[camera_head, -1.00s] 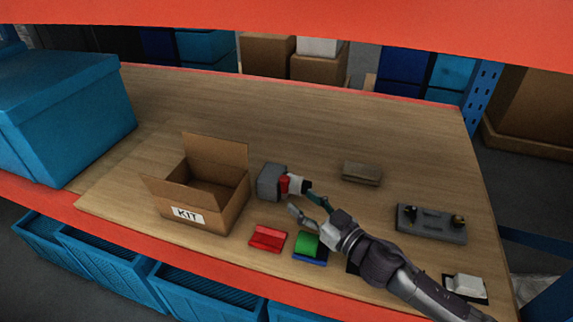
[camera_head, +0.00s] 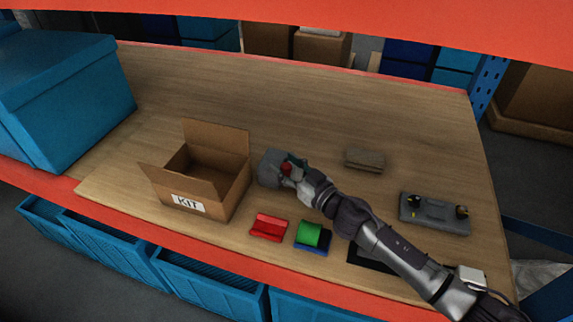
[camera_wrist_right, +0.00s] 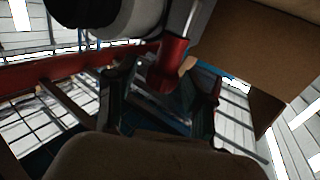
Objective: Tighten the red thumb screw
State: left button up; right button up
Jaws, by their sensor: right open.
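The red thumb screw (camera_head: 286,168) sits on the grey block (camera_head: 268,167), right of the KIT box. My right gripper (camera_head: 296,170) is at the screw and partly covers it. In the right wrist view the red screw (camera_wrist_right: 167,66) hangs on a bright metal shaft. The two fingers of my right gripper (camera_wrist_right: 162,95) stand apart, on either side of the screw's lower end. I cannot tell whether either finger touches it. A white and black round part (camera_wrist_right: 120,18) is close by at the top. My left gripper is not in view.
An open cardboard KIT box (camera_head: 210,172) stands just left of the block. A red piece (camera_head: 268,227) and a green piece on a blue base (camera_head: 312,235) lie in front. A brown block (camera_head: 365,159) and a grey fixture (camera_head: 434,213) are right. The table's back is clear.

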grip_shut()
jog(key=shift+s+a+r+m+t+h, duration=0.1)
jog(key=shift+a+m+t+h, duration=0.05)
jog(key=shift+m+t+h, duration=1.05)
jog(key=shift+m+h, duration=0.2)
jog(key=shift+h, duration=0.7)
grip_release()
